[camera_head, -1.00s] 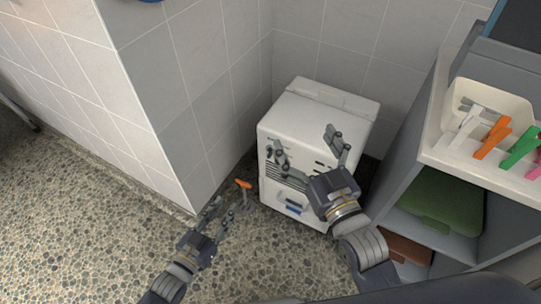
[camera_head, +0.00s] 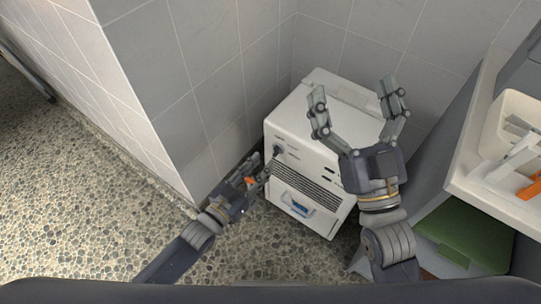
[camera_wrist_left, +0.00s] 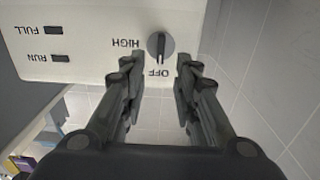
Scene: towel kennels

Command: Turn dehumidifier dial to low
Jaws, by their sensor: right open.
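The white dehumidifier (camera_head: 290,113) stands in the wall corner. Its round grey dial (camera_head: 278,151) is on the upper left of the front panel. No LOW label is readable. My right gripper (camera_head: 353,90) is open and empty, raised over the dehumidifier's right side.
A shelf unit (camera_head: 470,175) on the right holds a white bin (camera_head: 508,118) with clips and a green item (camera_head: 462,236) below. Tiled walls close in behind and left; the pebbled floor is clear at left.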

